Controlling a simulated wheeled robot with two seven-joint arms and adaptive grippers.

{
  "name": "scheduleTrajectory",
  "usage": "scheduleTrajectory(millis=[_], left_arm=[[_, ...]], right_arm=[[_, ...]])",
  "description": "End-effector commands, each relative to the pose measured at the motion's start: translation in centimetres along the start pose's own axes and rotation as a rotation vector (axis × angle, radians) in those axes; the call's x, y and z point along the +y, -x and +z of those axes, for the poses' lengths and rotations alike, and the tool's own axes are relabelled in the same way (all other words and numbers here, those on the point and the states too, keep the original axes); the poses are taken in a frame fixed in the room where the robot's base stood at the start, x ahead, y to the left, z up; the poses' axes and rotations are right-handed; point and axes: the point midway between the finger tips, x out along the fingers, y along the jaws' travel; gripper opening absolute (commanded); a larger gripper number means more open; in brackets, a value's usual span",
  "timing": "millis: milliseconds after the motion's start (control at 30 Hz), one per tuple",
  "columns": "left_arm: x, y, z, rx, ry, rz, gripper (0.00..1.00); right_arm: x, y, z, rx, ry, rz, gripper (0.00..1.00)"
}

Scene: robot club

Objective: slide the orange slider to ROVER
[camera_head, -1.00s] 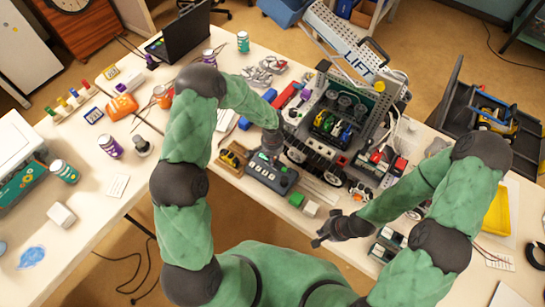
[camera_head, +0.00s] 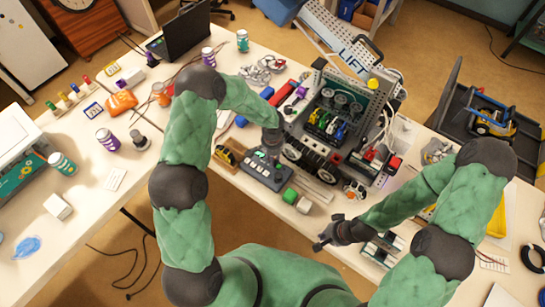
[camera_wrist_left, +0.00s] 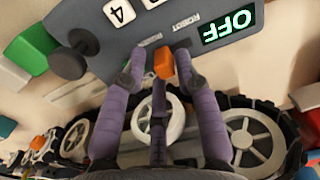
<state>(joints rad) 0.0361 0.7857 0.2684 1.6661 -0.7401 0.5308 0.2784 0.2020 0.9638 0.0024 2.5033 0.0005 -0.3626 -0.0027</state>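The grey control box (camera_head: 262,178) lies on the table in front of the tracked robot in the head view. In the left wrist view its panel (camera_wrist_left: 110,50) shows a lit OFF display, a "4" button and small lettering by a slot. The orange slider (camera_wrist_left: 164,65) stands between the fingertips of my left gripper (camera_wrist_left: 161,62). The fingers are spread around it, with a small gap at least on the left. In the head view my left gripper (camera_head: 270,146) is over the box's back edge, and its fingers are mostly hidden. My right gripper (camera_head: 322,239) is empty and open near the table's front edge.
The tracked robot (camera_head: 312,157) is close behind and right of the box; its wheels (camera_wrist_left: 245,140) show under my left fingers. A black knob (camera_wrist_left: 68,62) sticks up on the box. A green block (camera_head: 290,195) and a pale block (camera_head: 304,205) lie to the right.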

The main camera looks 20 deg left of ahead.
Motion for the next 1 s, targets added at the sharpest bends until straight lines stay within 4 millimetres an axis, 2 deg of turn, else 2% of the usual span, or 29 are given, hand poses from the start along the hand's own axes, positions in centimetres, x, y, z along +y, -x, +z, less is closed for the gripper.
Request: scheduleTrajectory(millis=[300, 433, 567, 800, 1000], left_arm=[[-0.1, 0.1, 0.0, 0.0, 0.002, -0.001, 0.39], [-0.1, 0.9, -0.1, 0.003, 0.002, -0.003, 0.39], [-0.1, 2.9, -0.1, 0.004, 0.002, -0.003, 0.39], [-0.1, 7.7, -0.1, 0.004, 0.001, -0.003, 0.39], [0.0, 10.6, -0.1, 0.002, 0.0, -0.002, 0.39]], right_arm=[[0.0, 0.0, 0.0, 0.0, -0.001, 0.0, 0.0], [0.0, 0.0, 0.0, 0.0, -0.001, 0.0, 0.0], [0.0, 0.0, 0.0, 0.0, -0.001, 0.0, 0.0], [0.0, 0.0, 0.0, 0.0, -0.001, 0.0, 0.0], [0.0, 0.0, 0.0, 0.0, -0.001, 0.0, 0.0]])
